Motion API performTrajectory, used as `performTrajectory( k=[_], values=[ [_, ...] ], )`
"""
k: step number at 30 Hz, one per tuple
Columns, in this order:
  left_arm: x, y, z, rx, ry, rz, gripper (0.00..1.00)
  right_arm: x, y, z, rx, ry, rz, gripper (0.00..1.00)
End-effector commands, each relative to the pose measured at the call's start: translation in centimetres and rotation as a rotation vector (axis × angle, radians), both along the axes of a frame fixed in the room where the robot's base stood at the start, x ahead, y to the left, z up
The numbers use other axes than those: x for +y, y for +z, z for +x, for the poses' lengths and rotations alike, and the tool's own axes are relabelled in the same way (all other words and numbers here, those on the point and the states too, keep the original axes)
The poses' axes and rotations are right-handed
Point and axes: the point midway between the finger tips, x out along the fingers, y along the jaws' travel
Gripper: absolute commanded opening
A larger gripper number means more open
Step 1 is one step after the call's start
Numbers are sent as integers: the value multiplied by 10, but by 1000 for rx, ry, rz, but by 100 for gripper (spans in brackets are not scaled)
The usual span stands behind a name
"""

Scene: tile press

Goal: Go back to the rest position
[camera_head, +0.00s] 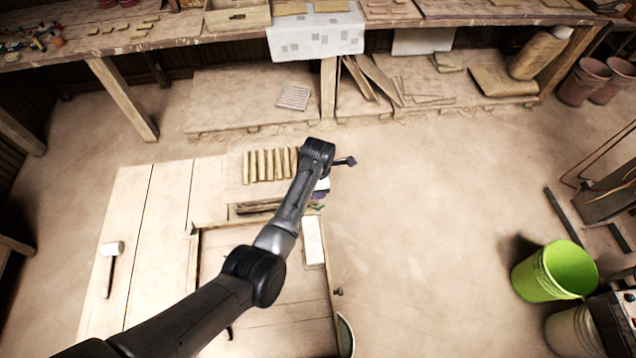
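My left arm comes in from the lower left and reaches over the wooden work table (135,215) to its far right corner. My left gripper (345,162) shows only as a small dark shape past the wrist, above the floor just beyond the table's right edge. It is too small to tell whether its fingers are open or shut, and I see nothing held in it. My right arm and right gripper are not in view.
On the table lie several wooden rods (264,165), a mallet (112,250) and a white block (313,241). Small white and purple items (321,192) sit partly hidden behind my arm. A green bucket (554,271) stands at the right. The floor between is clear. A long bench (190,28) runs along the back.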

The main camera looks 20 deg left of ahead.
Motion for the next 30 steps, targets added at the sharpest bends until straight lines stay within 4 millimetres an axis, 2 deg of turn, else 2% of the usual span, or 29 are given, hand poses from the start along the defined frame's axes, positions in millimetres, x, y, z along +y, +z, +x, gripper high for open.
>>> performTrajectory(
  k=[6,23,26,30],
  values=[
    [0,9,0,1,0,0,45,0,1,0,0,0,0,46],
    [0,9,0,1,-4,0,45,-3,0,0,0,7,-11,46],
    [0,9,0,1,-55,0,45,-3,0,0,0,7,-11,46],
    [0,9,0,-1,-267,0,45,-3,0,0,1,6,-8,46]
  ],
)
